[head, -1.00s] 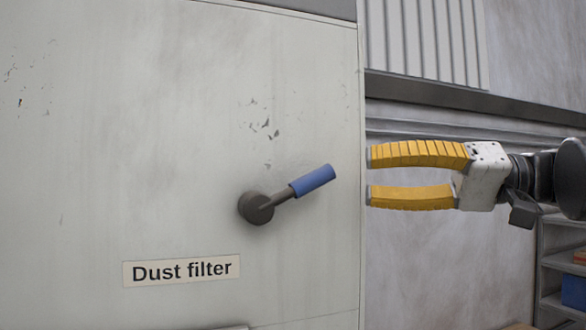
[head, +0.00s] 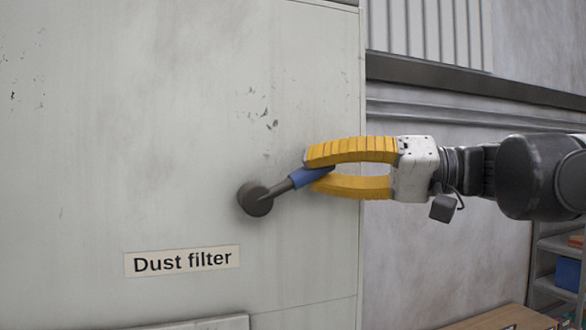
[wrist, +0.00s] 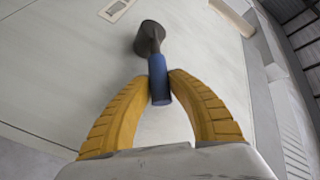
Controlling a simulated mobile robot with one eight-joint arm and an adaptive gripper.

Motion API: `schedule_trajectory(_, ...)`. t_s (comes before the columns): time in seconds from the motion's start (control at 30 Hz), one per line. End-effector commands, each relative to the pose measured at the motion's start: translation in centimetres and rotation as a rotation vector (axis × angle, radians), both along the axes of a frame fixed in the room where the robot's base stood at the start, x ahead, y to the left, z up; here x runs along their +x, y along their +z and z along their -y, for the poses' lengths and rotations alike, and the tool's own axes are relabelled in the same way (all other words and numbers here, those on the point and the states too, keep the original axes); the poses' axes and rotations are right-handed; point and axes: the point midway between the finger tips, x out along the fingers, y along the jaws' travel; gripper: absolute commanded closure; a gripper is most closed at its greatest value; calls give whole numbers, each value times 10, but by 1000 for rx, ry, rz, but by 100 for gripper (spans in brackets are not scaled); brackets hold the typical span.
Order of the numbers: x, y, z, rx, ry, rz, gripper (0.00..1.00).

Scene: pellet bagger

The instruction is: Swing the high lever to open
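The lever has a dark round hub (head: 255,199) and a blue handle (head: 309,176), and sits on the pale cabinet front above a "Dust filter" label (head: 181,260). The handle points right and slightly up from the hub. My gripper (head: 312,172) has its yellow fingers around the handle near its outer end. In the wrist view the fingertips (wrist: 161,80) press on the blue handle (wrist: 159,88) from both sides. The upper finger hides part of the handle in the head view.
The cabinet front (head: 120,120) is flat and clear around the lever. A ledge (head: 200,323) shows at the bottom. A shelf with a blue box (head: 568,274) and a wooden surface (head: 500,318) are at the lower right.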

Motion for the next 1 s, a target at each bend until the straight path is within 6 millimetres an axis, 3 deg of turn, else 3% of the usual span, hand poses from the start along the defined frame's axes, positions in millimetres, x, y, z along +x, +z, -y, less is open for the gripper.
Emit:
schedule_trajectory(0.73, -1, 10, -5, -87, 1, 28, 100)
schedule_trajectory(0.77, -1, 10, -5, -87, 1, 28, 70)
schedule_trajectory(0.8, -1, 10, -5, -87, 1, 28, 58)
schedule_trajectory(1.0, -1, 9, -4, -90, 1, 27, 55)
